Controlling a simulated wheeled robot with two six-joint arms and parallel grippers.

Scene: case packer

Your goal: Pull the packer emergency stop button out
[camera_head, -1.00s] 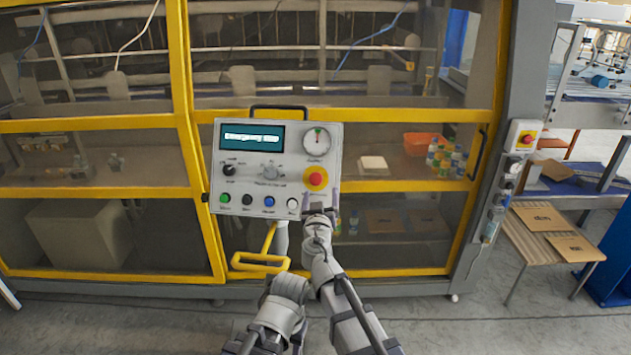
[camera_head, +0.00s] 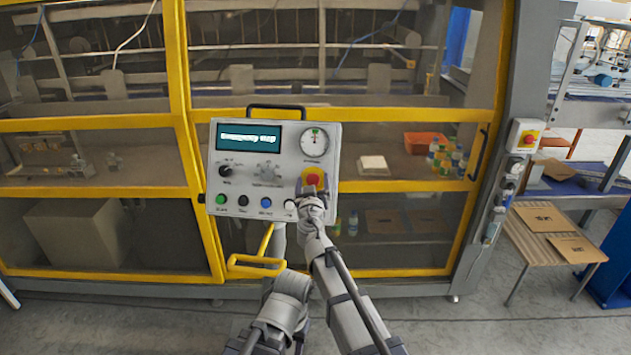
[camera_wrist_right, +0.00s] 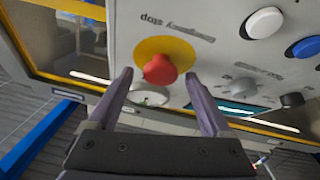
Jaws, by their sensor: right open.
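The packer emergency stop button (camera_head: 313,178) is a red knob on a yellow disc, at the right side of the grey control panel (camera_head: 228,152). The panel's screen (camera_head: 249,136) reads "Emergency stop". In the right wrist view the red button (camera_wrist_right: 160,69) shows between the two fingers of my right gripper (camera_wrist_right: 160,75). The fingers are open, one on each side, apart from the button. In the head view my right gripper (camera_head: 313,191) is just below the button and covers its lower part. My left arm is low in the head view; its gripper is not visible.
A white button (camera_head: 290,206) and several other buttons and knobs sit on the panel. A dial gauge (camera_head: 314,141) is above the stop button. A second red stop button (camera_head: 529,139) is on the machine's right post.

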